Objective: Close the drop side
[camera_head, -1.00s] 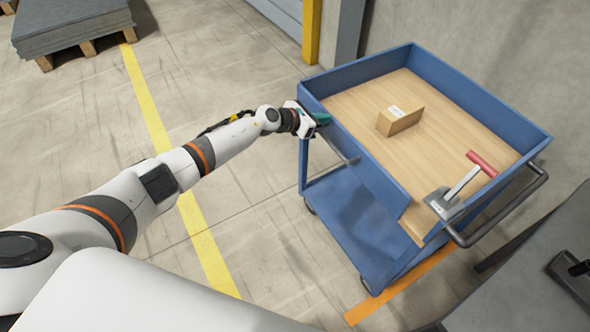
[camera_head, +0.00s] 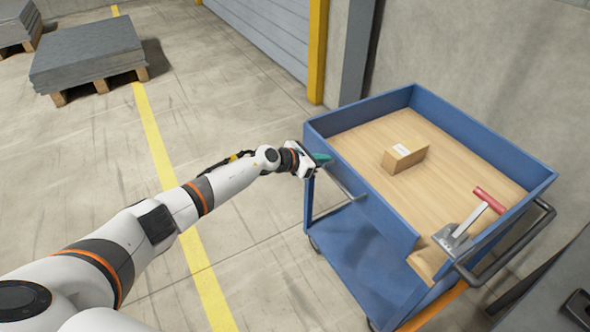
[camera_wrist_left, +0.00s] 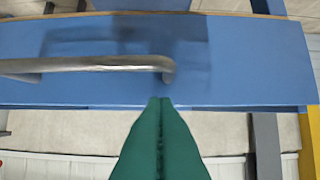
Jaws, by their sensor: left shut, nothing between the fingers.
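The blue cart has a blue side panel (camera_head: 365,188) along its near-left edge, with a grey bar handle (camera_head: 347,190) on its outer face. The panel appears raised along the wooden deck; I cannot tell if it is fully upright or latched. In the left wrist view the panel (camera_wrist_left: 255,60) spans the picture, with the handle (camera_wrist_left: 90,65) across it. My left gripper (camera_head: 322,159) is by the panel's far-left end. Its green fingers (camera_wrist_left: 160,102) are shut and empty, tips at the panel's edge; contact is unclear. My right gripper is not in view.
A cardboard box (camera_head: 405,156) lies on the cart's deck (camera_head: 370,135). The floor left of the cart is clear; pallets (camera_head: 90,60) stand farther back.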

